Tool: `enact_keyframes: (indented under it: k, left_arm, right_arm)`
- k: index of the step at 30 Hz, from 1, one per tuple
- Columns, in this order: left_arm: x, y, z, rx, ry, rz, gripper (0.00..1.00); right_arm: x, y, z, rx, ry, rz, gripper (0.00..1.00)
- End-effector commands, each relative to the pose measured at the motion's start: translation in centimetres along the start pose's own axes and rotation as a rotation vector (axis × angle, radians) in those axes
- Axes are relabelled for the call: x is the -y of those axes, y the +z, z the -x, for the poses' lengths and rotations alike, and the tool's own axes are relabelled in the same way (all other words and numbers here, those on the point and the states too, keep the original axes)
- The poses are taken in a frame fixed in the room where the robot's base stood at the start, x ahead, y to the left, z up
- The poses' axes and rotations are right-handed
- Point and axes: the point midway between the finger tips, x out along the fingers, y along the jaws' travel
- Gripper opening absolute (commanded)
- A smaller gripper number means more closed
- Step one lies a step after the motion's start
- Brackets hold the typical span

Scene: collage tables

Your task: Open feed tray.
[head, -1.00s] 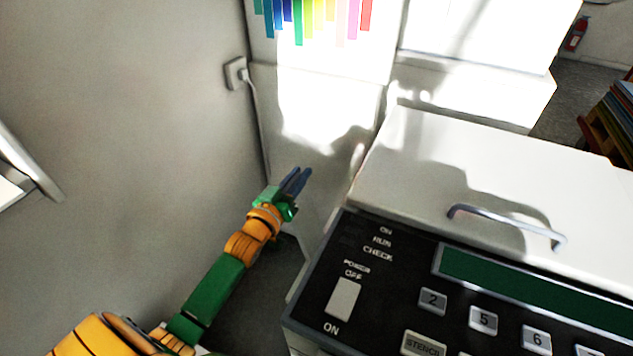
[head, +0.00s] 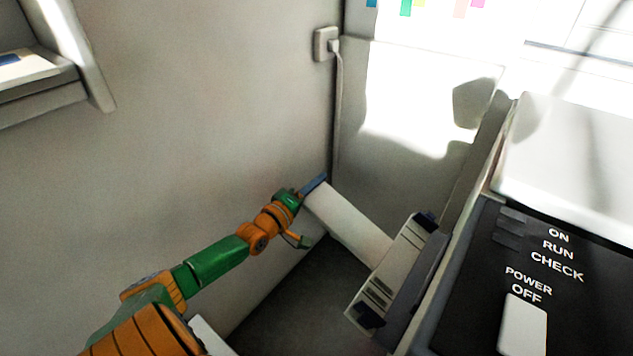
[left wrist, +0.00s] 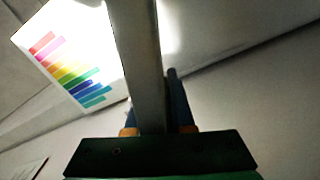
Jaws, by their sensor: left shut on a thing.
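The feed tray (head: 348,224) is a pale flat panel on the left side of the copying machine (head: 478,290). It sticks out from the side mount (head: 392,270) toward the wall and the upper left. My left gripper (head: 314,184), with blue fingers, is shut on the outer end of the tray. In the left wrist view the tray (left wrist: 136,50) runs as a grey strip between the fingers (left wrist: 155,108), and the dark gripper body hides its near end. My right gripper is not in view.
A grey wall (head: 180,130) stands close beside my left arm. A socket (head: 325,43) with a hanging cable is on the wall near the corner. The dark floor (head: 300,295) shows under the tray. A shelf (head: 40,85) juts out at the upper left.

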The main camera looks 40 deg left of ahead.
Motion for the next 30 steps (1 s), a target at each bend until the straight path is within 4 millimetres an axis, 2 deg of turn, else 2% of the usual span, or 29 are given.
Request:
enact_keyframes:
  k: [1,3,8,12,17,21,30]
  left_arm:
    - [2.3,0.8,0.0,0.000,0.001,0.033,0.00]
    - [3.9,1.2,0.0,0.000,0.001,0.090,0.00]
    - [6.7,2.0,0.0,-0.001,0.002,0.204,0.00]
    - [8.5,2.5,0.0,-0.001,0.002,0.264,0.00]
    - [9.8,3.0,0.0,0.000,0.002,0.260,0.00]
    - [10.4,3.2,0.0,0.001,0.002,0.259,0.00]
    - [10.7,3.5,0.0,0.004,-0.002,0.258,0.00]
  right_arm:
    - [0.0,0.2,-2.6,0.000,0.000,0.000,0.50]
    - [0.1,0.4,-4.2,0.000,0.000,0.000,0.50]
    - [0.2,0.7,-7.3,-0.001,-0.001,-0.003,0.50]
    - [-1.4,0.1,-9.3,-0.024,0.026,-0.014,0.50]
    - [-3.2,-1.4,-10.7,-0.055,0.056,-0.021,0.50]
    - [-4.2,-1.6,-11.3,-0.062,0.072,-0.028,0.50]
    - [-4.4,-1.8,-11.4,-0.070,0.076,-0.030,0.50]
